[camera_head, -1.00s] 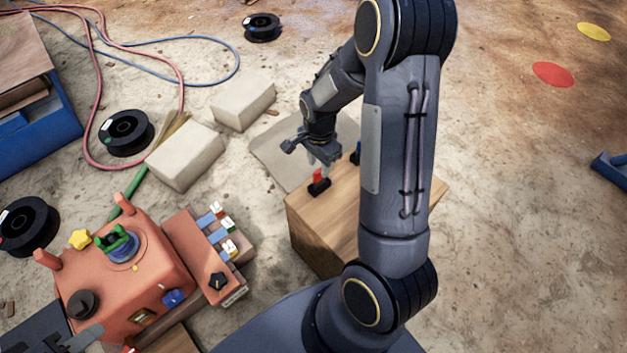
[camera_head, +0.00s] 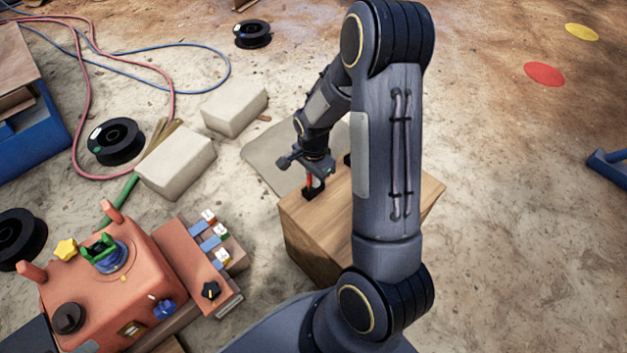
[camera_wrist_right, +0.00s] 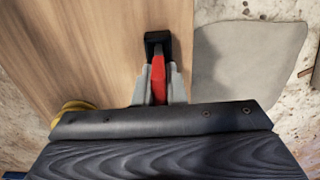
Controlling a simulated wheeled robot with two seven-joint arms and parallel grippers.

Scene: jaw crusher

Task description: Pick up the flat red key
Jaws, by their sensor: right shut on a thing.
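The flat red key (camera_wrist_right: 158,74) is upright in a small black holder (camera_wrist_right: 157,41) on the wooden block (camera_wrist_right: 95,50). My right gripper (camera_wrist_right: 158,92) is shut on the red key, with a grey finger on each side of it. In the head view the red key (camera_head: 309,182) shows as a thin strip under the right gripper (camera_head: 312,176), and the black holder (camera_head: 308,193) is below it near the left edge of the wooden block (camera_head: 310,222). My right forearm hides part of the block. My left gripper is not in view.
An orange machine panel (camera_head: 115,290) with knobs and coloured switches stands at lower left. Two pale blocks (camera_head: 176,162) (camera_head: 235,107), black spools (camera_head: 115,141) and loose hoses lie on the ground. A grey mat (camera_head: 268,160) lies behind the wooden block. The ground at right is mostly clear.

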